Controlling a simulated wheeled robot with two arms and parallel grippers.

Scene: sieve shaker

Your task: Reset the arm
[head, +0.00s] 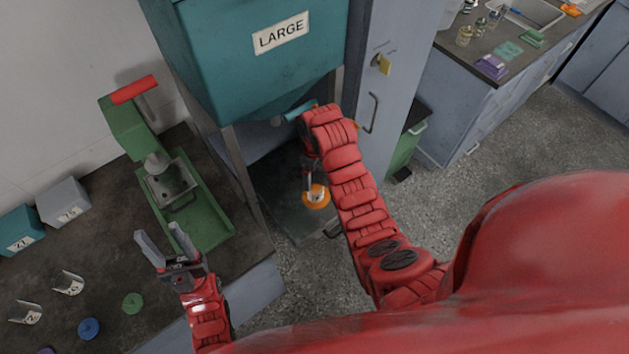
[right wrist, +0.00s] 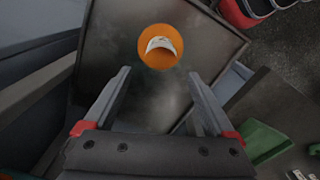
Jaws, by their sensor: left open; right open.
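My left gripper (head: 168,247) is open and empty above the dark bench at the lower left, near the green press. My right arm reaches out below the teal bin marked LARGE. My right gripper (right wrist: 160,95) is open in the right wrist view, with nothing between its fingers. It is partly hidden by my arm in the head view. An orange disc (right wrist: 160,55) with a white curved piece on it rests on a dark tray (right wrist: 210,50) beyond the fingertips. The disc also shows in the head view (head: 316,198), close to the right gripper.
The green press (head: 208,222) with a red handle stands beside my left gripper. Grey and teal boxes (head: 62,204), small white scoops (head: 68,283) and coloured discs (head: 132,302) lie on the left bench. The teal bin (head: 215,60) hangs over my right arm. A cabinet door (head: 395,60) is close to its right.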

